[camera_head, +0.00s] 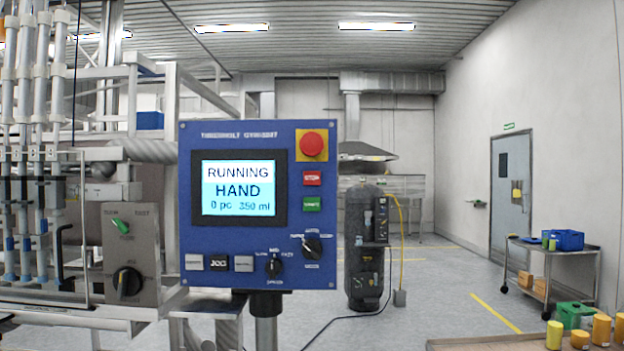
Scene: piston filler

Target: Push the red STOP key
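The panel's screen (239,188) reads RUNNING, HAND, 0 pc, 350 ml. Nothing covers the red key. Neither of my grippers shows in the head view.
Below the screen are several small keys (219,263) and black rotary knobs (312,246). The filler machine with tubes (42,100) stands at the left. A wooden surface with yellow containers (601,329) is at the lower right. The space before the panel looks clear.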

